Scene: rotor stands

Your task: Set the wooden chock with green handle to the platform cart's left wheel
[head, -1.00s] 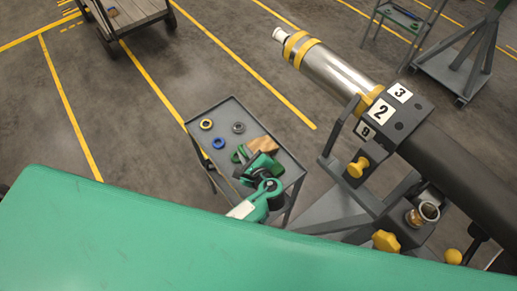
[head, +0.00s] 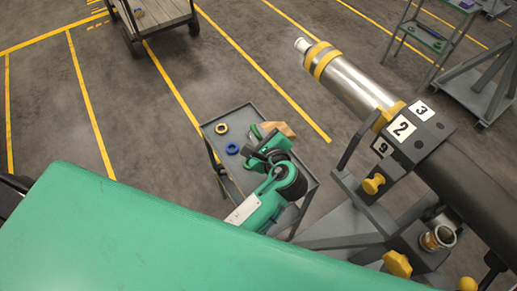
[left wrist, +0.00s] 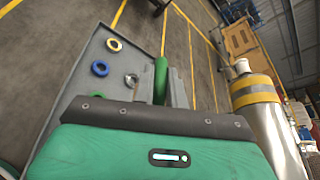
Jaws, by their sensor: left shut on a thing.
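The wooden chock (head: 281,129) shows its tan block in the head view just beyond my left gripper (head: 262,143), over the far part of the grey tool cart. Its green handle (left wrist: 160,82) is between the two grey fingers of my left gripper (left wrist: 162,90) in the left wrist view, and the gripper is shut on it. Part of the chock is hidden by the gripper. The platform cart (head: 168,14) stands at the top left of the head view, cut off by the frame. Its left wheel (head: 131,46) is on the floor. My right gripper is not in view.
A rotor stand with a metal shaft (head: 355,83) is close on the right. Open floor with yellow lines lies between tool cart and platform cart.

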